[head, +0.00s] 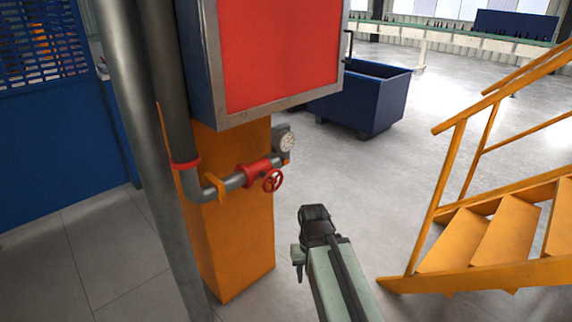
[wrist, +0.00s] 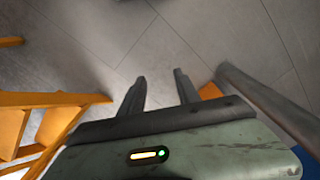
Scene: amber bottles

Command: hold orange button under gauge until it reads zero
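The round gauge (head: 286,142) sits at the end of a grey pipe on the orange column in the head view. A small orange part, which looks like the orange button (head: 286,161), shows just under the gauge. The gauge's needle and reading are too small to make out. My gripper (wrist: 160,76) is open and empty in the wrist view, with bare floor between its fingers. In the head view my gripper is below and right of the gauge, apart from it and pointing down. Neither gauge nor button is recognisable in the wrist view.
A red valve with a handwheel (head: 272,181) is on the pipe, just left of and below the gauge. A red-fronted box (head: 280,50) overhangs the orange column (head: 235,230). Orange stairs (head: 490,235) stand right. A blue bin (head: 362,98) stands behind. Floor between is clear.

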